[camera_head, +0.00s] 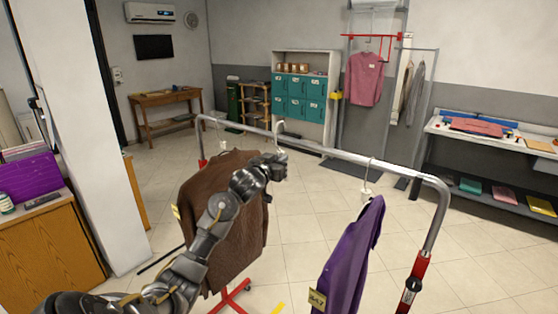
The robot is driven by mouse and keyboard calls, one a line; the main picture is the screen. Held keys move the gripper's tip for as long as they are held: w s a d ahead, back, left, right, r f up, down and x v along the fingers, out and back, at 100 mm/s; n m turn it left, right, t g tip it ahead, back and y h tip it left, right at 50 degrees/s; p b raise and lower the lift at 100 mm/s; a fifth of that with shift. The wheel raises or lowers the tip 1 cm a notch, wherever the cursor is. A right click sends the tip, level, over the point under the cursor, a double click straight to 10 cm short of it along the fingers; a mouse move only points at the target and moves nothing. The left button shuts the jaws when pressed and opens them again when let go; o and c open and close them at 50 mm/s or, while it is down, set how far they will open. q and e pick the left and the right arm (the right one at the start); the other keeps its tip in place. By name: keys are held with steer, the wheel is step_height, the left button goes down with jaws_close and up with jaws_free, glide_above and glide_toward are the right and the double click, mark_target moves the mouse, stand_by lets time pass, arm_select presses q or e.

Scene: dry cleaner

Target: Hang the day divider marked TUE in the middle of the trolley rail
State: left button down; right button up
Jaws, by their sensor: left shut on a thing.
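The trolley rail (328,152) is a pale metal bar running across the middle of the view. My left gripper (277,166) is just below the rail, between the brown sweater and the purple garment. It is shut on what looks like the day divider, whose pale curved hook (280,126) rises above the gripper at the rail. The gripper hides most of the divider, and no TUE mark can be read. I cannot tell whether the hook rests on the rail. My right gripper is not in view.
A brown sweater (213,205) hangs left on the rail, partly behind my left arm. A purple garment (350,258) with a tag hangs towards the right end. The rail between gripper and purple garment is clear. A white pillar (92,130) stands left.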

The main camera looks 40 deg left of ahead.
arm_select(q)
steer(key=shift+f, duration=0.15)
steer(key=shift+f+b, duration=0.65)
steer(key=shift+f, duration=0.8)
steer(key=shift+f, duration=0.15)
steer(key=c, duration=1.4)
jaws_free()
steer(key=shift+o, duration=0.2)
steer(key=b+v, duration=0.2)
steer(key=v, duration=0.8)
steer(key=shift+s, duration=0.4)
